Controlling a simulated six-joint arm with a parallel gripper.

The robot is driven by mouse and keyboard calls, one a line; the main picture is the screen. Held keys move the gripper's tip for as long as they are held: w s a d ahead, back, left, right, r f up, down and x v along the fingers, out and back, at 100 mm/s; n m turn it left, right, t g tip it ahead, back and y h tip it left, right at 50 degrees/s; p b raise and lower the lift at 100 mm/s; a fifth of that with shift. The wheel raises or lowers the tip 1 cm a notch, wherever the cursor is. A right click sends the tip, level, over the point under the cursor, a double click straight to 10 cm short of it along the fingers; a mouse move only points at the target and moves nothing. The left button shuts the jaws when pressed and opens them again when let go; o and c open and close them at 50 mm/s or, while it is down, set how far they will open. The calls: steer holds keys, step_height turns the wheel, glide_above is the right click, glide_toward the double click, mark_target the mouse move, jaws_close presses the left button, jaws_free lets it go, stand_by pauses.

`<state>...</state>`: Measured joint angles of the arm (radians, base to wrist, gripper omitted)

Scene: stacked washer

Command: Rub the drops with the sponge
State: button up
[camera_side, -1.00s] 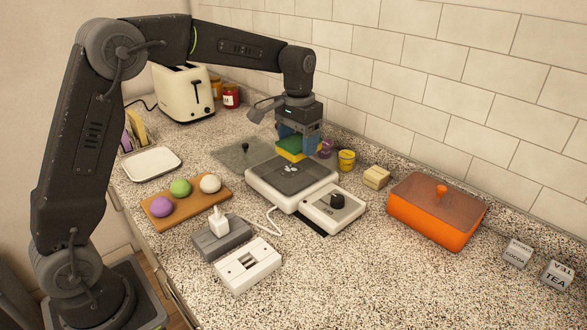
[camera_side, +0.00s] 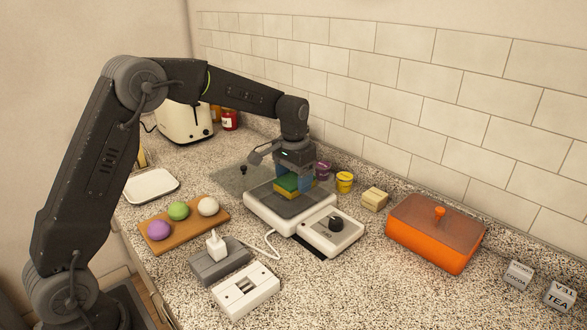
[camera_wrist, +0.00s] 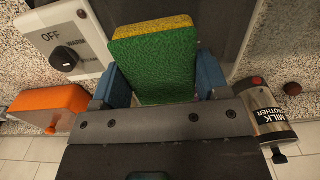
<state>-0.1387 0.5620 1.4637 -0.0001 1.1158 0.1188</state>
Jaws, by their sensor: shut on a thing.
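The green and yellow sponge (camera_side: 288,187) is between the blue fingers of my gripper (camera_side: 294,178), which is shut on it. The sponge is low over the dark top (camera_side: 312,206) of the white hotplate; it looks down on the surface, but I cannot be sure of contact. In the wrist view the sponge (camera_wrist: 155,65) shows its green face and yellow edge between the blue fingers of my gripper (camera_wrist: 160,82). No drops can be made out now; the sponge and gripper hide part of the dark top.
A control box (camera_side: 333,232) with a black knob, marked OFF in the wrist view, adjoins the hotplate. Yellow and purple tubs (camera_side: 344,182) stand close behind. An orange lidded dish (camera_side: 435,235) is right; a board (camera_side: 187,225) with three balls is left.

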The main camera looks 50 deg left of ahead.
steer(key=shift+a+f, duration=0.3)
steer(key=shift+f, duration=0.25)
steer(key=shift+a+f, duration=0.3)
steer(key=shift+f, duration=0.25)
steer(key=shift+c, duration=0.3)
steer(key=shift+a, duration=1.5)
steer(key=d, duration=0.4)
steer(key=shift+d+r, duration=0.1)
steer(key=shift+r, duration=4.1)
